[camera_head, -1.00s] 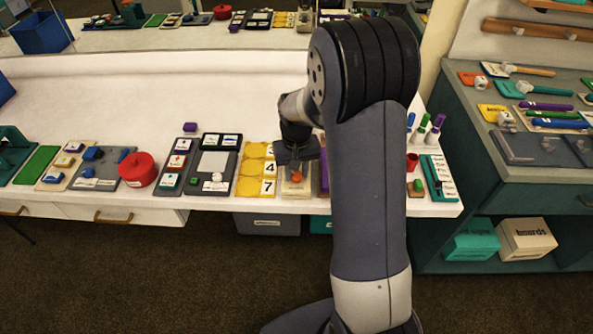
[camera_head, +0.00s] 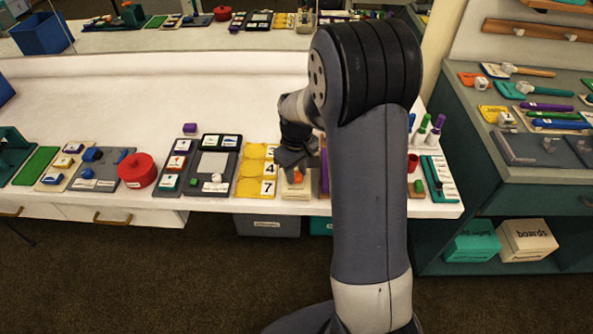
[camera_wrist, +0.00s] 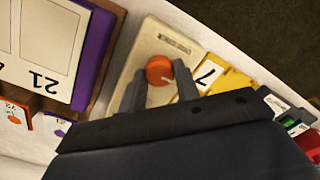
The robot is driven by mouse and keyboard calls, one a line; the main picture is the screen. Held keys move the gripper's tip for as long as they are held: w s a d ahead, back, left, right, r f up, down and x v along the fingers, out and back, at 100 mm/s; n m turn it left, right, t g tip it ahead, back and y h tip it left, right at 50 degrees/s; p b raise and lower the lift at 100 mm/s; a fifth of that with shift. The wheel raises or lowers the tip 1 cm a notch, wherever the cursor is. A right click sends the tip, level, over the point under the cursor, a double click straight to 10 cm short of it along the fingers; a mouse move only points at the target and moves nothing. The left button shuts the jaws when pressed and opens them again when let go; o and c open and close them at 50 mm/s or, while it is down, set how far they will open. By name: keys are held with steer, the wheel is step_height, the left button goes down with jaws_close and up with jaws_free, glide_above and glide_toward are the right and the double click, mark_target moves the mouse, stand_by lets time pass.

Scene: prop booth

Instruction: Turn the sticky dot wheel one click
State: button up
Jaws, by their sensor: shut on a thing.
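The sticky dot wheel is an orange round knob (camera_wrist: 159,70) with a pale line on it, on a cream base (camera_wrist: 158,34) with small printing along one edge. In the wrist view the two fingers of my gripper (camera_wrist: 160,88) stand on either side of the knob and are shut on it. In the head view the orange knob (camera_head: 298,177) shows just below my gripper (camera_head: 295,166), at the front of the white counter. My wrist and arm hide part of the base there.
Yellow number cards (camera_head: 252,170) lie close to the left of the base. A purple-edged board (camera_wrist: 92,55) with a number card stands close on the other side. A red round pot (camera_head: 138,170) and several trays sit farther left.

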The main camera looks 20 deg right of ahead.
mark_target(296, 175)
steer(key=o, duration=1)
steer(key=shift+c, duration=0.2)
step_height(296, 175, up, 11)
steer(key=shift+f, duration=0.1)
step_height(296, 175, down, 11)
steer(key=shift+r, duration=0.15)
stand_by(0.4)
steer(key=shift+m, duration=0.3)
